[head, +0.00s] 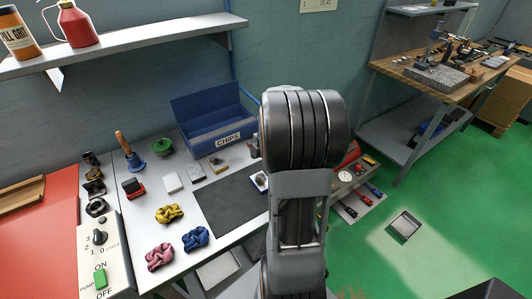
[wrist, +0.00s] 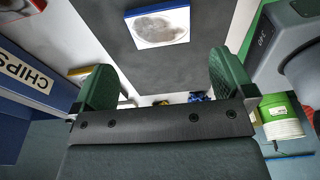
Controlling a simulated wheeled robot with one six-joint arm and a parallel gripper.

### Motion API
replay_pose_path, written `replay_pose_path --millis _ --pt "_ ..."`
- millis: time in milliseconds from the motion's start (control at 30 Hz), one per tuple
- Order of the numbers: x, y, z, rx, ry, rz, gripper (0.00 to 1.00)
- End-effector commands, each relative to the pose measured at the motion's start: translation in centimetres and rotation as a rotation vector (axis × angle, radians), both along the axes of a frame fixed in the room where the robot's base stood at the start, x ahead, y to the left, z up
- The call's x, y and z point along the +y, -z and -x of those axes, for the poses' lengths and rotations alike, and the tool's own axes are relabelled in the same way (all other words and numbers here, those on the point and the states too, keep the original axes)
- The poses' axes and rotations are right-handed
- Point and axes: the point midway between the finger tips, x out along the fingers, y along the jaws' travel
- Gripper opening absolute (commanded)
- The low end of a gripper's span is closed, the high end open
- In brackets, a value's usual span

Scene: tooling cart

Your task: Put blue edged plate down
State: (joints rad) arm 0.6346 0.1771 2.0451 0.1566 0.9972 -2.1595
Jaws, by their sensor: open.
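The blue edged plate (wrist: 160,24) is a white square with a blue rim and a grey oval patch. It lies on the dark mat (wrist: 150,62), apart from my gripper. In the head view the plate (head: 261,182) shows at the right part of the mat (head: 232,208), partly hidden by my arm. My gripper (wrist: 162,62) is open, with its two green fingers spread and nothing between them. The plate is beyond the fingertips in the wrist view. In the head view my gripper is hidden behind my arm.
A blue CHIPS bin (head: 212,124) stands behind the mat. Yellow (head: 169,213), blue (head: 196,239) and pink (head: 160,257) knotted pieces lie left of the mat. The mat's middle is clear.

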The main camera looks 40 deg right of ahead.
Motion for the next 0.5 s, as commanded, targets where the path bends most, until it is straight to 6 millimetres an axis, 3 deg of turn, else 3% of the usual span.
replay_pose_path --millis 100,333,500 --pt "-0.3 -2.0 0.0 -0.003 0.000 0.002 1.00" --pt "-0.5 -4.3 0.0 -0.002 0.006 0.002 1.00" --pt "2.2 -5.8 0.0 -0.001 0.138 0.032 1.00"
